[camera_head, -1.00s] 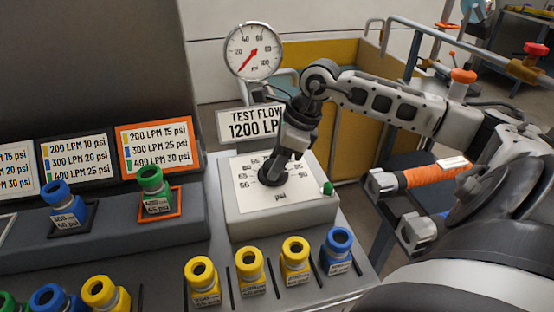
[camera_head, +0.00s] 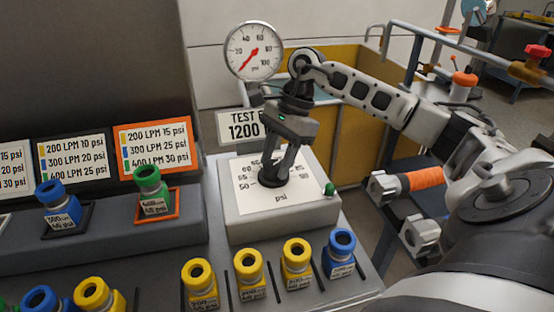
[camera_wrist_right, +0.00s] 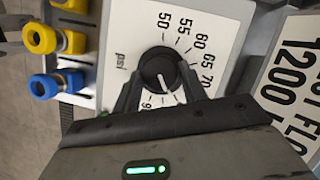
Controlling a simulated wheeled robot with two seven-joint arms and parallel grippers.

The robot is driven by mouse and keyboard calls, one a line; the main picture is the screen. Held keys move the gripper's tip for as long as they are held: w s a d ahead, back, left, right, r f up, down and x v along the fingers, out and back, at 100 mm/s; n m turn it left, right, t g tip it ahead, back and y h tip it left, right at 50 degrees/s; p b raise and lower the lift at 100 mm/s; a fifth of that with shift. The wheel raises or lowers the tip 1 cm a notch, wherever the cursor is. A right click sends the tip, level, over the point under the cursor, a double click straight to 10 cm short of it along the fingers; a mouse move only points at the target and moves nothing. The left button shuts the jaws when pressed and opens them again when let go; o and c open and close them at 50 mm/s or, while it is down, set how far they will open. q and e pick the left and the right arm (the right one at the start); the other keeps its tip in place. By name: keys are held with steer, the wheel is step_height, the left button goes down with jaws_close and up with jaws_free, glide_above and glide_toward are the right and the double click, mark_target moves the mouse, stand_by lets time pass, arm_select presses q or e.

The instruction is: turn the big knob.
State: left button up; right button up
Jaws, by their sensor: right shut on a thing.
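The big black knob (camera_head: 270,180) sits on a white dial plate (camera_head: 248,201) with psi numbers, on top of a grey box. My right gripper (camera_head: 279,172) comes down from above and is shut on the knob. In the right wrist view the fingers (camera_wrist_right: 157,88) grip opposite sides of the knob (camera_wrist_right: 159,66), and a short white pointer line shows on its face. The fingers and the gripper body hide part of the scale. My left gripper is not in view.
A round gauge (camera_head: 253,51) stands behind, its red needle pointing lower left. The test flow sign (camera_head: 240,127) is partly hidden by my right gripper. A small green button (camera_head: 329,189) is right of the dial. Yellow valves (camera_head: 248,267) and a blue valve (camera_head: 340,247) stand in front.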

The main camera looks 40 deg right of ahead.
steer(key=shift+w+n, duration=0.1)
steer(key=shift+n, duration=0.4)
steer(key=o, duration=1)
steer(key=shift+c, duration=0.2)
steer(key=shift+r, duration=0.1)
steer(key=p+v, duration=0.2)
steer(key=v, duration=1.4)
steer(key=shift+w, duration=0.25)
steer(key=shift+a, duration=0.1)
